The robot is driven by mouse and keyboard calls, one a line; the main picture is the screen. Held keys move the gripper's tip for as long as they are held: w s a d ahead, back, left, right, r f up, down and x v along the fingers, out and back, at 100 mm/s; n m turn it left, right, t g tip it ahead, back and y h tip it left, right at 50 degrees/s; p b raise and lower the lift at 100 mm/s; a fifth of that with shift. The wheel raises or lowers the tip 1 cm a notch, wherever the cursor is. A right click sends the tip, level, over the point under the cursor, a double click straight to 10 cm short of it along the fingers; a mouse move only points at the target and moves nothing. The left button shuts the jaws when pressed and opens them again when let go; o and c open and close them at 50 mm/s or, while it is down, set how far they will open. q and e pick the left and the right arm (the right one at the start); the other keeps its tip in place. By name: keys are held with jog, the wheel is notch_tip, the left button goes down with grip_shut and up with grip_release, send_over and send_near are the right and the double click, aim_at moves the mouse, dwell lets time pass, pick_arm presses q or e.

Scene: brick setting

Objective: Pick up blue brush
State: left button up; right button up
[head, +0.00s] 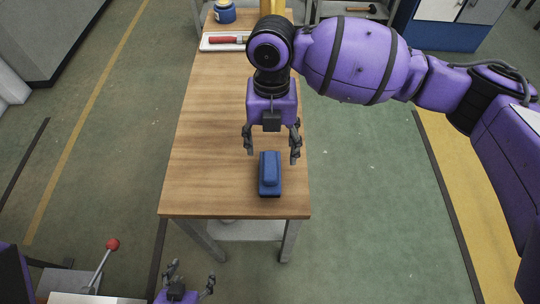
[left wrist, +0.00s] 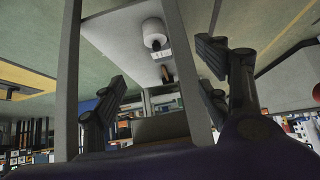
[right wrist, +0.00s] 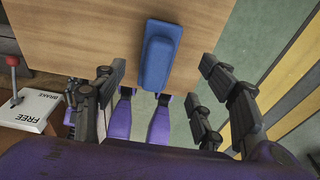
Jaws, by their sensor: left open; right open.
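The blue brush (head: 270,172) lies on the wooden bench top near its front right corner. It also shows in the right wrist view (right wrist: 157,58), at the upper middle. My right gripper (head: 272,148) is open and empty, pointing down just behind the brush in the head view. In the right wrist view its fingers (right wrist: 162,75) are spread to either side of the brush's near end, without visible contact. My left gripper (head: 191,276) is open and empty, low in front of the bench. In the left wrist view its fingers (left wrist: 160,72) are apart with nothing between them.
The wooden bench (head: 210,140) is mostly clear to the left of the brush. A tray (head: 212,43) with a red-handled tool (head: 227,40) and a blue pot (head: 224,13) stand at its far end. A lower shelf (head: 245,231) lies under the bench top.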

aim_at(270, 164)
jog(key=shift+s+f, duration=0.35)
jog(key=shift+f, duration=0.25)
jog(key=shift+s+f, duration=0.35)
jog(key=shift+f, duration=0.2)
jog(key=shift+s+f, duration=0.1)
jog(key=shift+f, duration=0.25)
notch_tip(270, 164, down, 4)
jog(key=shift+s+a+r, duration=0.15)
jog(key=c, duration=1.4)
pick_arm(q)
jog(key=shift+s+f, duration=0.2)
jog(key=shift+s, duration=0.65)
pick_arm(e)
jog(key=shift+o, duration=0.2)
